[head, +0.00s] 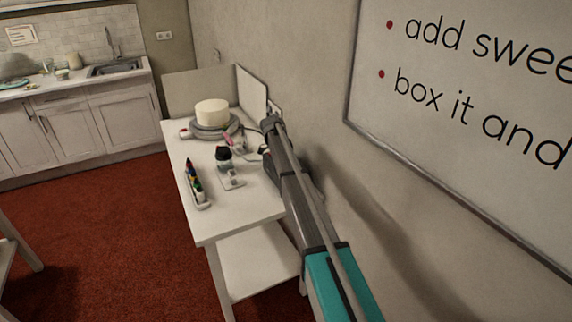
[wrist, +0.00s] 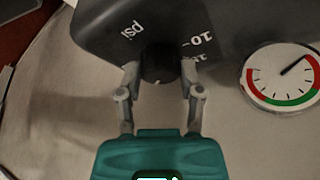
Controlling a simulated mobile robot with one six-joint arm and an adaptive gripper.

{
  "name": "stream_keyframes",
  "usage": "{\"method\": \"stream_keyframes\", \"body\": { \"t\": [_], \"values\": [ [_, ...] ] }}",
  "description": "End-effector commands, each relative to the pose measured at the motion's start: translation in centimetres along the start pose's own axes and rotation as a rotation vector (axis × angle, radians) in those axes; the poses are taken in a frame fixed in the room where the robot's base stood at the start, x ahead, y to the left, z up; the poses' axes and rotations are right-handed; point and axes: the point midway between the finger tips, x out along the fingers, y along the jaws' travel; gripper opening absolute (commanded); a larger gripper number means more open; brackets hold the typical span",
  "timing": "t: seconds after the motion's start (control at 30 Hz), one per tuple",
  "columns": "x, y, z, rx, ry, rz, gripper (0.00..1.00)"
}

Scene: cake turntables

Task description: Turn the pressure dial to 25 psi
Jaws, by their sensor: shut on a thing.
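In the wrist view the pressure dial is a small dark round knob (wrist: 160,66) on the front of a dark housing (wrist: 105,25). The housing bears white print: "psi" at left, "10" at right, and part of another mark below the 10. My gripper (wrist: 160,82) is shut on the knob, one grey finger on each side. A small light mark shows on the knob's lower edge; the exact setting cannot be read. A round white gauge (wrist: 281,76) with red and green bands lies to the right, its needle pointing up and right. In the head view my arm hides the dial.
A white table (head: 240,203) stands along the wall, under my arm. On it are a cream cake (head: 212,112) on a turntable (head: 208,131), a small dark-topped item (head: 224,154) and a rack of coloured bottles (head: 194,187). A whiteboard (head: 470,130) hangs at right.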

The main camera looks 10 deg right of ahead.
Motion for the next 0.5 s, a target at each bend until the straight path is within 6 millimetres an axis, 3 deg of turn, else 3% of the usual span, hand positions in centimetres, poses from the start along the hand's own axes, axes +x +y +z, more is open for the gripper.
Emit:
{"method": "stream_keyframes", "body": {
  "t": [0.37,0.4,0.5],
  "values": [
    [0.13,0.64,-0.22,0.004,0.001,0.015,0.01],
    [0.13,0.65,-0.20,0.004,0.001,0.015,0.54],
    [0.10,0.59,-0.15,0.003,0.000,0.014,0.73]
  ]
}}
